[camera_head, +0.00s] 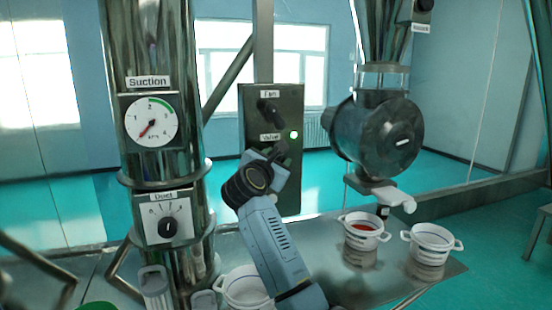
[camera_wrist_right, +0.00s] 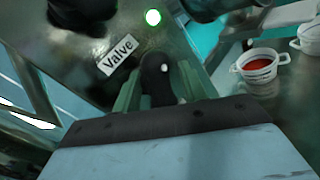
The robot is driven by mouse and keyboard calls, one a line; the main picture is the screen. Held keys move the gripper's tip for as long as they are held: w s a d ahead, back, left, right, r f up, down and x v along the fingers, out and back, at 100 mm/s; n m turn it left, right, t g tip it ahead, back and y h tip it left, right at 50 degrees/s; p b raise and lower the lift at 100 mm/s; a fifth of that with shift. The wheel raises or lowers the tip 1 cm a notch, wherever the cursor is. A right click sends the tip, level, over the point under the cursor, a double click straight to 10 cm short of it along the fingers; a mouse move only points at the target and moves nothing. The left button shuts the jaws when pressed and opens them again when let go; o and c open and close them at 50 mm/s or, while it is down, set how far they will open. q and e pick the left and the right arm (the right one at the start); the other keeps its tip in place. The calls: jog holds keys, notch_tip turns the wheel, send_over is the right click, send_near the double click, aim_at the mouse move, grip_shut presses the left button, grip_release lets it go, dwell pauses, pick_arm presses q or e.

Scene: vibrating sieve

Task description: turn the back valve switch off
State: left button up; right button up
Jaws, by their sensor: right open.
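The dark control box (camera_head: 290,190) stands at the back centre, with a Fan knob (camera_head: 270,112) above a Valve label (camera_head: 270,138). A green light (camera_head: 294,135) glows beside the label. The black valve switch (camera_wrist_right: 155,72) shows in the wrist view below its Valve label (camera_wrist_right: 118,55), with the light (camera_wrist_right: 153,17) lit above. My right gripper (camera_wrist_right: 160,88) is open, one finger on each side of the switch. Contact cannot be told. In the head view my right gripper (camera_head: 277,153) covers most of the switch. My left gripper is not seen.
A steel column with a Suction gauge (camera_head: 151,121) and a Duct dial (camera_head: 168,227) stands at left. A round metal housing (camera_head: 385,138) is at right. Below it, a white pot with red contents (camera_head: 365,226) and another white pot (camera_head: 430,240) stand on the metal table.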

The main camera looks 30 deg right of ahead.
grip_shut()
jog(key=shift+f+n+t+h+b, duration=0.25)
jog(key=shift+n+t+h+b, duration=0.2)
jog(key=shift+n+b, duration=0.7)
jog(key=shift+n+t+h+b, duration=0.35)
jog(key=shift+n+t+b, duration=0.55)
jog(key=shift+n, duration=0.35)
jog(key=n+t+b, duration=0.1)
jog(key=n, duration=0.2)
jog(key=shift+r+t, duration=0.1)
jog(key=shift+t, duration=0.25)
jog(key=shift+a+n+t+y, duration=0.1)
jog(key=shift+n+t+y, duration=0.3)
jog(key=shift+n+t, duration=0.9)
jog(key=shift+n+t+y, duration=0.4)
jog(key=shift+n+t, duration=0.4)
jog(key=shift+n, duration=1)
